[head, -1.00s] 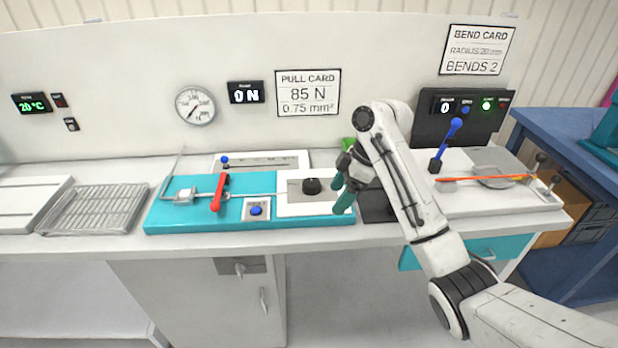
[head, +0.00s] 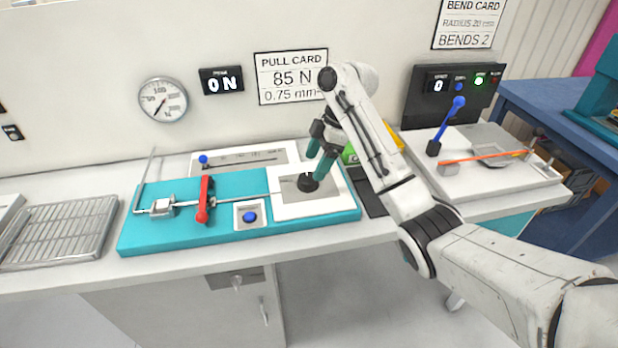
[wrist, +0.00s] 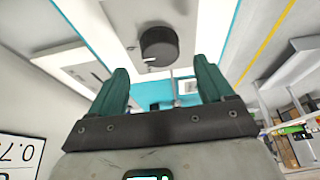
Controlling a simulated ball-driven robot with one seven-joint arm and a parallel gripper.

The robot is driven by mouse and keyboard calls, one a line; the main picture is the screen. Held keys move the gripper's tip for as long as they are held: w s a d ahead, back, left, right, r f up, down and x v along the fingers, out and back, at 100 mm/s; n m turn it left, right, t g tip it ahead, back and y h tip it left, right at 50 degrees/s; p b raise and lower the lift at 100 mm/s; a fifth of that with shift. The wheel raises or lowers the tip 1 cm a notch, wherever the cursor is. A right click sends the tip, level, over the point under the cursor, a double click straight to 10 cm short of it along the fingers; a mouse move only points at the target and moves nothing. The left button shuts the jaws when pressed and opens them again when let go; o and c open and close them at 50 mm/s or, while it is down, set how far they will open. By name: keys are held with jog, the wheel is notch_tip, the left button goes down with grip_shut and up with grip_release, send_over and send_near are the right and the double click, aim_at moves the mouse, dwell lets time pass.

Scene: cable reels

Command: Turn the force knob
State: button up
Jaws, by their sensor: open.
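The force knob is a round black knob (head: 307,183) on a white plate at the right end of the teal pull-test base (head: 290,222). In the wrist view the knob (wrist: 159,46) shows a white pointer mark and lies ahead, between and beyond the two teal fingers. My gripper (head: 318,170) is open at the knob in the head view, its fingers partly covering the knob. In the wrist view my gripper (wrist: 160,85) has nothing between its fingertips. I cannot tell whether a finger touches the knob.
A red lever (head: 205,200) and a blue button (head: 249,216) sit left of the knob. The pull card (head: 290,77) reads 85 N, 0.75 mm². The force display (head: 221,81) reads 0 N beside a dial gauge (head: 163,100). The bending rig (head: 490,160) stands at right.

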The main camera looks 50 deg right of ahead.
aim_at(308, 178)
jog(key=shift+x, duration=2.35)
jog(key=shift+c, duration=0.5)
jog(key=c, duration=0.9)
jog(key=shift+c, duration=0.2)
jog(key=shift+s+p, duration=0.1)
jog(key=shift+p, duration=0.4)
